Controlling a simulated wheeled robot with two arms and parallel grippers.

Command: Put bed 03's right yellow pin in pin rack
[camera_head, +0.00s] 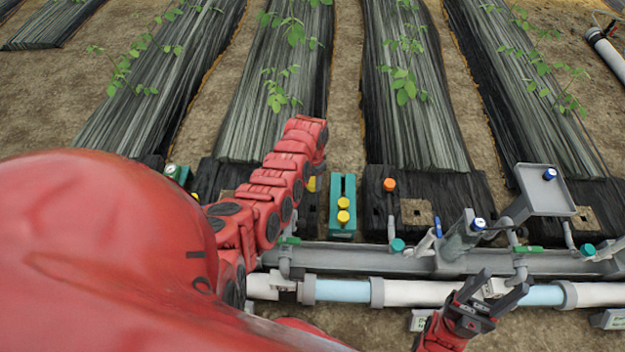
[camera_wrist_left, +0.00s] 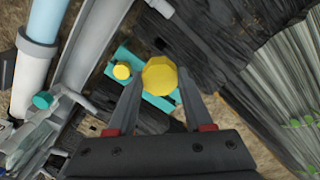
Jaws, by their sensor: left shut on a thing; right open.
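My left gripper (camera_wrist_left: 158,82) is shut on a yellow pin (camera_wrist_left: 160,74); the jaws hide how far the pin stands above what lies beneath. In the head view my left arm hides that gripper, and a bit of yellow, likely this pin (camera_head: 311,184), shows beside the arm. The teal pin rack (camera_head: 342,235) stands just to its right, with two yellow pins (camera_head: 343,203) in its near part. The left wrist view shows the rack (camera_wrist_left: 124,54) behind the held pin, with one yellow pin (camera_wrist_left: 122,71). My right gripper (camera_head: 488,299) is open and empty.
A grey rail (camera_head: 350,255) and a white and blue pipe (camera_head: 410,292) with valves run across the front. An orange knob (camera_head: 389,185) stands on a black block right of the rack. A grey tray (camera_head: 545,190) on a post stands farther right. Planted beds lie behind.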

